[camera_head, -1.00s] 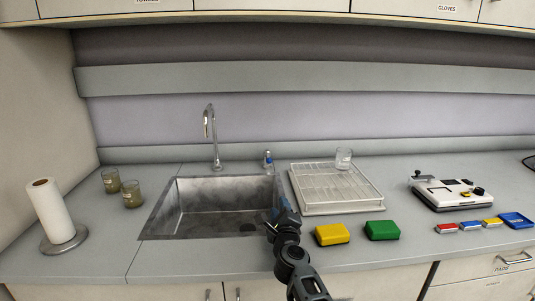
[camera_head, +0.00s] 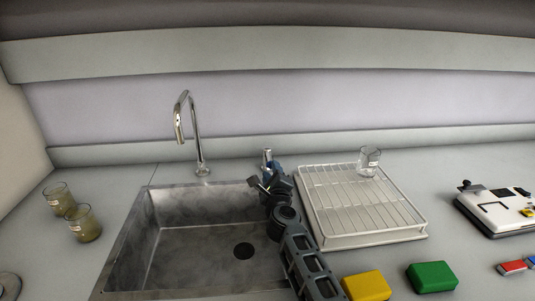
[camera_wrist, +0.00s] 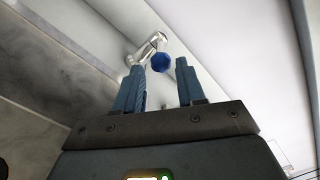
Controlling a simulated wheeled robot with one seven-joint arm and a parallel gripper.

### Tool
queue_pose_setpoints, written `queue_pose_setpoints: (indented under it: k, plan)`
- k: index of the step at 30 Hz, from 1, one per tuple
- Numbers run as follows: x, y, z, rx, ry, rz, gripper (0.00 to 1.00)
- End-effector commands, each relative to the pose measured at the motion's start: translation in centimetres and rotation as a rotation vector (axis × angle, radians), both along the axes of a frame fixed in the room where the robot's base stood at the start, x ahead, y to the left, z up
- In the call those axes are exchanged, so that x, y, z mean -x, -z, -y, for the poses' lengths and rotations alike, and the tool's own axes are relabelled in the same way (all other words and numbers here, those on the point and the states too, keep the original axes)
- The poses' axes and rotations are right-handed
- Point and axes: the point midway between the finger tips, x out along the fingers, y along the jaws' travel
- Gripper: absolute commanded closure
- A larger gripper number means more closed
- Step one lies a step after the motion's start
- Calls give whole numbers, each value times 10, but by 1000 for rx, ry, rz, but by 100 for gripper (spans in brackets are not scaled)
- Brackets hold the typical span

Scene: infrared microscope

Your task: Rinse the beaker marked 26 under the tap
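Two beakers with murky brown contents, a rear one (camera_head: 58,200) and a front one (camera_head: 83,224), stand on the counter left of the sink. A clear beaker (camera_head: 369,162) stands on the drying rack. All labels are too small to read, so I cannot tell which is 26. The chrome tap (camera_head: 188,130) rises behind the sink (camera_head: 190,235), with no water visible. A blue-capped tap handle (camera_head: 267,158) stands to its right; its blue knob (camera_wrist: 161,62) shows in the wrist view. My gripper (camera_head: 262,182) is open and empty, its fingertips (camera_wrist: 160,72) just short of the knob.
The wire drying rack (camera_head: 408,232) lies right of the sink. A yellow sponge (camera_head: 367,285) and a green sponge (camera_head: 432,276) lie in front of it. A white instrument (camera_head: 495,210) stands at far right. Counter between beakers and sink is clear.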

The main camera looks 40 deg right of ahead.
Motion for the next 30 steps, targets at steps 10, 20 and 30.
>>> queue_pose_setpoints:
  k: [10,20,30]
  plan:
    - [-35,2,24,-2,3,3,61]
    - [-61,1,42,0,2,1,61]
    - [-63,0,43,0,0,0,61]
